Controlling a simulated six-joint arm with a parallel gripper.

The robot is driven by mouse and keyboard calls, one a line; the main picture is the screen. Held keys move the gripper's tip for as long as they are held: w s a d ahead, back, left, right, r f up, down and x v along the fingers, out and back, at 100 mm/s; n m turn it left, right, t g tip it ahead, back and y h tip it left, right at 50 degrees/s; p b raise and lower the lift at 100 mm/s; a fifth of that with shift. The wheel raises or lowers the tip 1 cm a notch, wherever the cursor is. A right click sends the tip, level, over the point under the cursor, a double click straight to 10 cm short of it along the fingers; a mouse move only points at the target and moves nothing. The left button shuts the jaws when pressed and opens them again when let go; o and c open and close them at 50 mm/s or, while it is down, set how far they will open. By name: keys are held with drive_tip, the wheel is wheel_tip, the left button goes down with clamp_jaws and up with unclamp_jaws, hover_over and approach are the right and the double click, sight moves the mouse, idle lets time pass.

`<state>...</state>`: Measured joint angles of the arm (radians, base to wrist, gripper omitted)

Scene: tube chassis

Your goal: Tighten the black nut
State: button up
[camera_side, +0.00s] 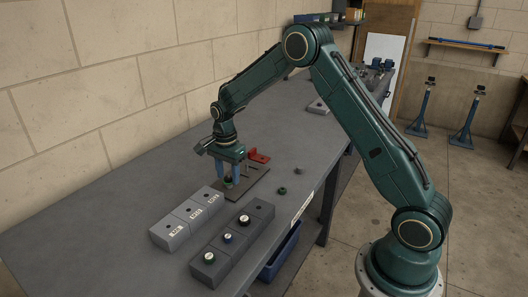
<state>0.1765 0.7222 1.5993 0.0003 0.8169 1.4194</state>
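My gripper (229,182) points straight down with its two blue fingers low over a dark brown plate (258,188). A small dark green piece (229,180) shows between the fingertips. I cannot tell whether the fingers touch it. A small black, pale-topped piece (244,220) sits on the dark block row (222,258), in front of my gripper and slightly right. It may be the black nut; the view is too small to be sure.
A grey block row (165,238) with white labels stands left of the dark row. A red bracket (258,156) stands behind the plate. A small dark green part (282,190) and a grey one (299,170) lie right. The table's left side is clear.

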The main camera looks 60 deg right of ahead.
drive_tip(key=shift+r, duration=0.1)
wheel_tip(320, 180, up, 14)
drive_tip(key=shift+f, duration=0.2)
idle(0.6)
idle(0.5)
drive_tip(key=s+a+r+n+t, duration=0.1)
drive_tip(key=s+a+r+n, duration=0.3)
drive_tip(key=s, duration=0.3)
drive_tip(key=s+a+r+n+t, duration=0.2)
drive_tip(key=s+r+n, duration=0.2)
drive_tip(key=s+r, duration=0.35)
drive_tip(key=s+a+f+n+t, duration=0.1)
drive_tip(key=s+n, duration=0.4)
drive_tip(key=s, duration=0.4)
drive_tip(key=s+a+f+n+t, duration=0.1)
drive_tip(key=s+a+f+n, duration=0.1)
drive_tip(key=s+n, duration=0.3)
drive_tip(key=shift+s+t, duration=0.3)
drive_tip(key=shift+s, duration=1.85)
